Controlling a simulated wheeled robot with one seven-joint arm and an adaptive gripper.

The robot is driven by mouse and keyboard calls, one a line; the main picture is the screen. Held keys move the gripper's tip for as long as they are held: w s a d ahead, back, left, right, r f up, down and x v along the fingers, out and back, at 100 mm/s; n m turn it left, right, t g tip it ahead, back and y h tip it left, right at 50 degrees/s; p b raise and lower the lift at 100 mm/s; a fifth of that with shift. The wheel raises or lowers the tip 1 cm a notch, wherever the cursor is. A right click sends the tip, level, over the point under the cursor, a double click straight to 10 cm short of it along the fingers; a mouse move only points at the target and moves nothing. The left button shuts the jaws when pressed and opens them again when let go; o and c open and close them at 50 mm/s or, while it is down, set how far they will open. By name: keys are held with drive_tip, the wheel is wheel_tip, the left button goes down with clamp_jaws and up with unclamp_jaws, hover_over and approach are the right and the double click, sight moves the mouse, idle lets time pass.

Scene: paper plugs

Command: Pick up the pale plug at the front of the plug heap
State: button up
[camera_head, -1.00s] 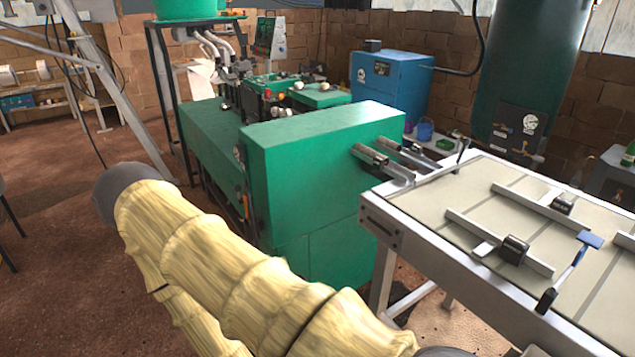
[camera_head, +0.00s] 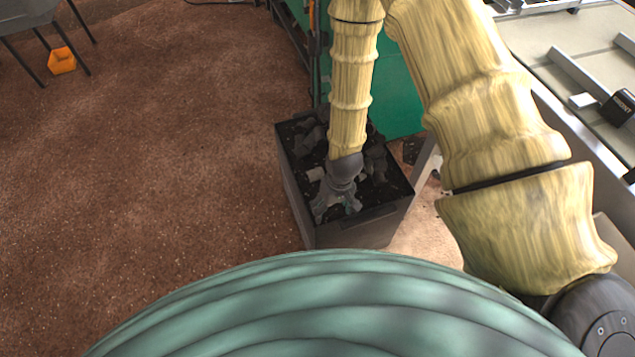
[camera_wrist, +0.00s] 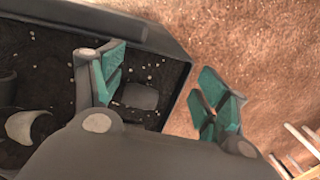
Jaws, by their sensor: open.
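My gripper (camera_head: 336,206) points down over a dark open bin, its jaws open and empty. In the wrist view, its teal-padded fingers (camera_wrist: 162,88) straddle the bin's rim: one finger is over the inside, the other over the floor outside. A pale, curved plug (camera_wrist: 22,126) lies in the bin at the far left, outside the jaws. A duller grey plug (camera_wrist: 138,96) lies beside the inner finger. In the head view, a small pale piece (camera_head: 316,174) shows left of my wrist; I cannot tell which plug it is. My gripper hides part of the heap.
The bin (camera_head: 296,205) has raised walls and holds dark crumbs and several grey pieces. A green machine (camera_head: 400,95) stands behind it, and a metal-framed table (camera_head: 560,125) is at the right. Brown floor (camera_head: 170,150) is open to the left. An orange container (camera_head: 62,60) lies far left.

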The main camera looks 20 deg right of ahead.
sight(314, 172)
drive_tip(key=shift+n, duration=0.3)
drive_tip(key=w+b, duration=0.1)
drive_tip(key=w, duration=0.3)
drive_tip(key=w+b, duration=0.2)
drive_tip(key=w, duration=0.3)
drive_tip(key=shift+w+a+r, duration=0.15)
drive_tip(key=shift+a, duration=0.05)
drive_tip(key=shift+h, duration=0.6)
drive_tip(key=w+r+b, duration=0.1)
drive_tip(key=w, duration=0.2)
drive_tip(key=w+r+b, duration=0.1)
drive_tip(key=w+r, duration=0.1)
drive_tip(key=w, duration=0.1)
drive_tip(key=w+r+b, duration=0.1)
drive_tip(key=w+b, duration=0.1)
drive_tip(key=shift+w+d+r, duration=0.4)
wheel_tip(314, 172, down, 5)
drive_tip(key=shift+f, duration=0.1)
drive_tip(key=shift+s+a+f+b, duration=0.1)
drive_tip(key=shift+f+b, duration=0.2)
drive_tip(key=shift+f, duration=1.05)
drive_tip(key=shift+s+a+f+b, duration=0.1)
drive_tip(key=shift+f+b, duration=0.2)
drive_tip(key=shift+f, duration=1)
drive_tip(key=c, duration=1)
